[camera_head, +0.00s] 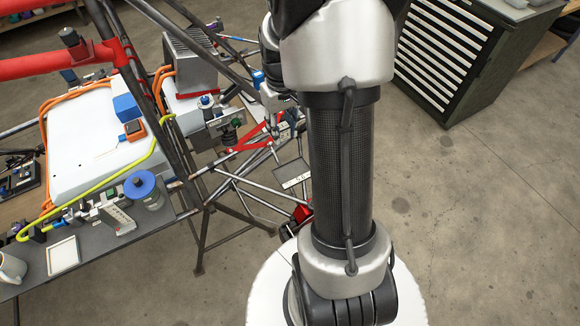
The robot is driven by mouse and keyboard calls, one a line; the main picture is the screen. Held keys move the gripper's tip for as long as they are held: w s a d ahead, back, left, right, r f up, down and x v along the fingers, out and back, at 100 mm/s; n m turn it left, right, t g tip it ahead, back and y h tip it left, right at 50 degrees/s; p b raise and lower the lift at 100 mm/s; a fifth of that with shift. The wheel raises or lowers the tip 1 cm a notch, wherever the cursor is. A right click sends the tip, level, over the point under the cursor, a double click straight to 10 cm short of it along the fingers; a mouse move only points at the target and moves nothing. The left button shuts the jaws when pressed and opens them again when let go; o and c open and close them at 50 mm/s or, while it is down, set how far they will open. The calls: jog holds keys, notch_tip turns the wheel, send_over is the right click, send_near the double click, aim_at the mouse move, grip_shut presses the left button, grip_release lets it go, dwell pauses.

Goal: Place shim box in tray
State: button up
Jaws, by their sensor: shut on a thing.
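A small pale square tray (63,256) with a raised rim lies on the dark grey bench at the lower left, and it looks empty. My arm runs up the middle of the view. My gripper (286,117) is partly hidden beside the upper arm, amid the tubes and red brackets right of the bench. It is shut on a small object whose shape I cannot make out. I cannot tell for sure which thing is the shim box.
A white panel (97,140) with a blue box (126,107), orange cables and a yellow-green hose fills the left. A blue-topped spool (141,187) stands near the tray, a mug (12,268) left of it. Chassis tubes cross the middle. A drawer cabinet (470,60) stands upper right; floor below is clear.

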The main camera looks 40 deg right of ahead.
notch_tip(320, 180, down, 20)
jog(key=b, duration=0.3)
jog(key=shift+w+r+b, duration=0.1)
jog(key=shift+r+b, duration=0.1)
jog(key=shift+b, duration=0.15)
jog(key=shift+f, duration=0.1)
jog(key=o, duration=1.1)
jog(key=shift+c, duration=0.2)
